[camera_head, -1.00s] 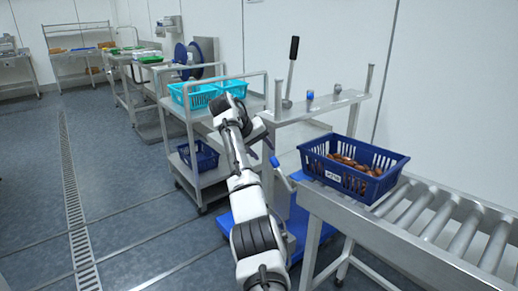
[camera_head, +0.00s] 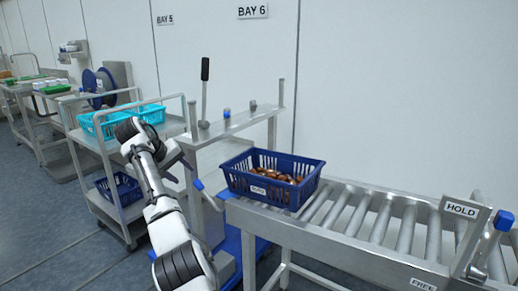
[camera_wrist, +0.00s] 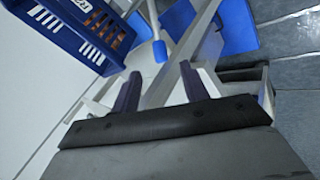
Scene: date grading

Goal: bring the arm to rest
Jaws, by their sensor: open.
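My arm reaches out from the bottom of the head view toward the steel cart, bent at its far end. My gripper (camera_wrist: 158,92) shows in the wrist view with its two dark fingers apart and nothing between them. A dark blue crate of brown dates (camera_head: 232,182) sits on the near end of the roller conveyor, to the right of my arm. The crate (camera_wrist: 68,45) also shows at the upper left of the wrist view, apart from the fingers.
The steel cart (camera_head: 100,147) left of my arm holds turquoise crates (camera_head: 152,113) on top and a blue crate (camera_head: 118,190) below. The roller conveyor (camera_head: 325,238) with a HOLD sign (camera_head: 461,209) runs to the right. Open floor (camera_head: 50,240) lies at the left.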

